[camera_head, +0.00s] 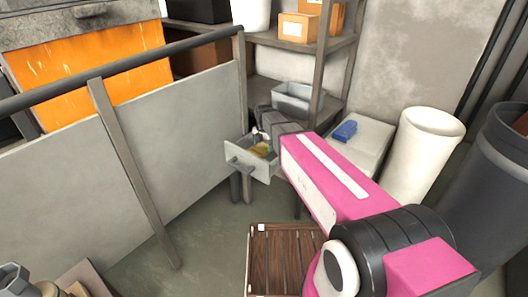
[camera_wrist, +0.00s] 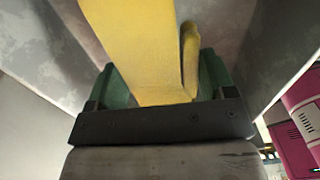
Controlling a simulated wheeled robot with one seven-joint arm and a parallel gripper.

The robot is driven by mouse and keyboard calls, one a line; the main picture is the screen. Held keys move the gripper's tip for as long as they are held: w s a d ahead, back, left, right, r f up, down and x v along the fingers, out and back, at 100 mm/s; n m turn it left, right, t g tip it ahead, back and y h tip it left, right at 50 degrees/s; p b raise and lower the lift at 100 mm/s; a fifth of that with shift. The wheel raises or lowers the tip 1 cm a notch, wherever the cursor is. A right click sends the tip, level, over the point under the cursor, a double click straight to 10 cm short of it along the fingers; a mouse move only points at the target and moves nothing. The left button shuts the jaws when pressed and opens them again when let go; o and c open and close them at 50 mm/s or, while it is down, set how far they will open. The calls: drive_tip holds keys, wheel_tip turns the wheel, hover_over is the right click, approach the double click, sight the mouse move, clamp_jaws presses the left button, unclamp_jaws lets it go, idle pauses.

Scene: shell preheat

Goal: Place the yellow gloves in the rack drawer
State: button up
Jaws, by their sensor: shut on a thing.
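The yellow gloves (camera_wrist: 140,50) fill the upper middle of the wrist view, between the green fingers of my gripper (camera_wrist: 165,85). My gripper is shut on them. In the head view, the gloves (camera_head: 262,149) show as a small yellow patch inside or just above the open grey rack drawer (camera_head: 240,163). My gripper (camera_head: 262,138) is at the drawer, partly hidden by my own arm. Grey walls, seemingly the drawer's, rise on both sides of the gloves in the wrist view. I cannot tell whether the gloves touch the drawer floor.
A grey panel fence (camera_head: 130,150) stands left of the drawer. Behind it is a shelf rack (camera_head: 335,45) with boxes and a grey bin (camera_head: 297,97). A blue item (camera_head: 345,131) and a white barrel (camera_head: 422,150) are to the right. A wooden slatted pallet (camera_head: 282,255) lies in front.

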sight(264, 146)
drive_tip(key=shift+f, duration=1.6)
drive_tip(key=shift+f, duration=0.1)
drive_tip(key=o, duration=1.1)
drive_tip(key=shift+c, duration=0.2)
wheel_tip(264, 146, up, 12)
drive_tip(key=shift+r, duration=0.1)
